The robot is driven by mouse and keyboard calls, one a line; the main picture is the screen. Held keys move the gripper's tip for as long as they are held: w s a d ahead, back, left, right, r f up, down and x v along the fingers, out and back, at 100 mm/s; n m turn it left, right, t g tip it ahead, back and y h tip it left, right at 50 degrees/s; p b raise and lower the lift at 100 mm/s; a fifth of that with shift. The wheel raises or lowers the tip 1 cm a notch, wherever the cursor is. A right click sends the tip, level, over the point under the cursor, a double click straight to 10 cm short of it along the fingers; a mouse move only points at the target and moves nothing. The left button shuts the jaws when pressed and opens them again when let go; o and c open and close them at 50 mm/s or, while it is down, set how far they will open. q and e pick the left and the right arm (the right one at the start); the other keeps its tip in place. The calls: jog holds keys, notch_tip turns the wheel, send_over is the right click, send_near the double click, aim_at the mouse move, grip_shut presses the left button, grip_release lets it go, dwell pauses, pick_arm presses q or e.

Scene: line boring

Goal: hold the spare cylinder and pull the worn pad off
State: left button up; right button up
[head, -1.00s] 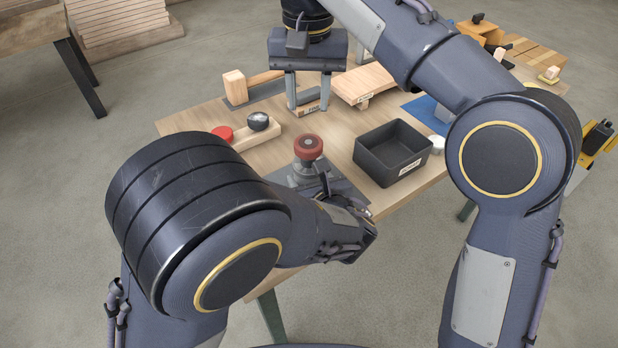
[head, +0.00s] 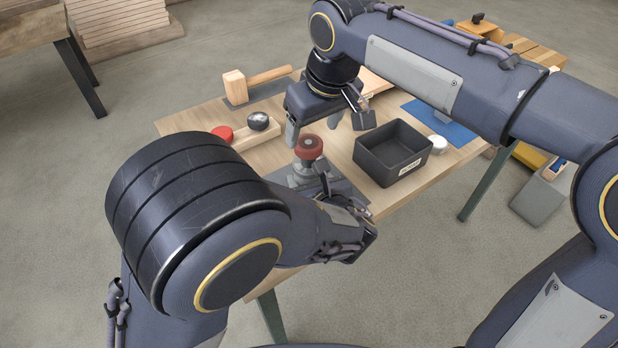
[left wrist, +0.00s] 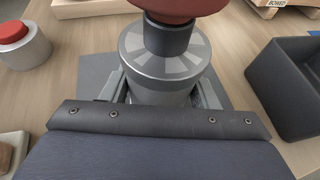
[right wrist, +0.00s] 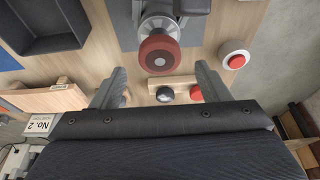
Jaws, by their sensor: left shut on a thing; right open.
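The spare cylinder (head: 303,171) is a grey metal cylinder standing upright on a dark grey mat, with the worn red pad (head: 309,146) on its top. In the left wrist view my left gripper (left wrist: 163,92) is shut around the cylinder's body (left wrist: 160,62), below the pad (left wrist: 180,7). My right gripper (head: 313,128) is open and empty, just behind and above the pad. In the right wrist view the pad (right wrist: 159,53) lies ahead, between the lines of my spread fingers (right wrist: 158,74), not visibly touched.
A black open bin (head: 384,167) stands right of the cylinder. A wooden holder (head: 240,141) with a red and a black knob is at its left, a mallet (head: 255,80) behind. A red-topped white cylinder (left wrist: 28,48) stands nearby. A blue mat (head: 455,133) lies right.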

aim_at(309, 142)
jog(key=shift+x, duration=3.25)
jog(key=shift+c, duration=0.3)
jog(key=c, duration=1.1)
jog(key=shift+r, duration=0.1)
jog(key=shift+r, duration=0.2)
jog(key=shift+r, duration=0.7)
jog(key=shift+r, duration=0.1)
jog(key=shift+r, duration=2.8)
